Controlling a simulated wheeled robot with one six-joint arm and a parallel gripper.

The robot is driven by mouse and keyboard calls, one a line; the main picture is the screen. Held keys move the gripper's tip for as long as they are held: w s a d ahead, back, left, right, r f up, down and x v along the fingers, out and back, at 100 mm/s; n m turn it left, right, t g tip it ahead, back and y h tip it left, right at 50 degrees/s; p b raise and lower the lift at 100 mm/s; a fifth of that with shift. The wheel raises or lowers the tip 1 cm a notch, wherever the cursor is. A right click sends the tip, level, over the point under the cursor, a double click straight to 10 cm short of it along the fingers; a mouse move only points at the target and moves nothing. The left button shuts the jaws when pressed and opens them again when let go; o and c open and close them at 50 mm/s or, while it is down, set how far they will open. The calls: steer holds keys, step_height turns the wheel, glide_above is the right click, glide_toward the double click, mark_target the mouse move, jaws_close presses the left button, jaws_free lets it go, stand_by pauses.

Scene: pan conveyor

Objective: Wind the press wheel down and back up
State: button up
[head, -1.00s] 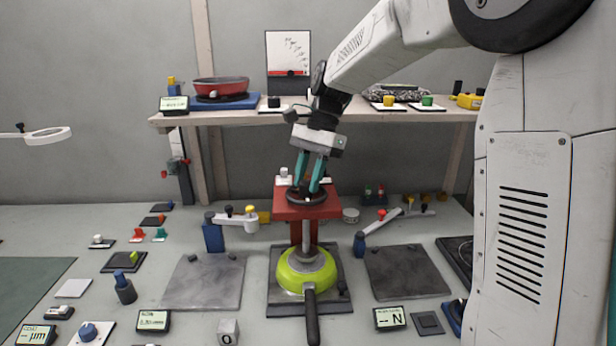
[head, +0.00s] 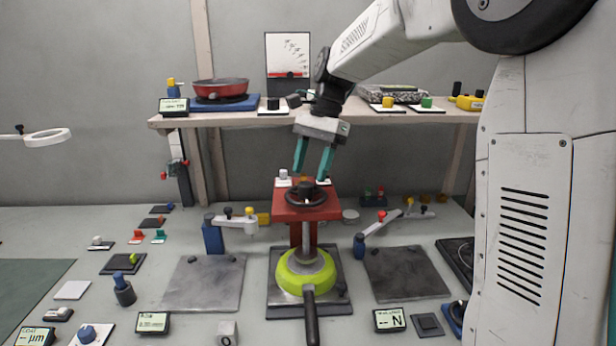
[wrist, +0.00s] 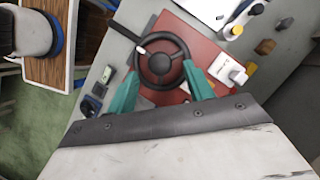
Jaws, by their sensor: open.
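The press wheel (head: 306,196) is a black handwheel lying flat on top of the red press (head: 294,213). It also shows in the wrist view (wrist: 160,62), with a black hub, spokes and a small pale knob at its rim. The press ram reaches down to a lime-green pan (head: 306,280) with a dark handle toward me. My gripper (head: 312,174) has teal fingers, spread open and empty, just above the wheel. In the wrist view the fingers (wrist: 163,92) stand to either side of the wheel's near part, apart from it as far as I can tell.
A shelf (head: 370,118) crosses behind the press, carrying a red pan (head: 221,89) and a gauge panel (head: 288,60). Grey plates lie left (head: 205,283) and right (head: 408,272) of the press. Small swing arms stand beside it. A display (head: 390,319) stands in front.

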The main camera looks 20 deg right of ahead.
mark_target(316, 187)
steer(key=shift+v, duration=2.35)
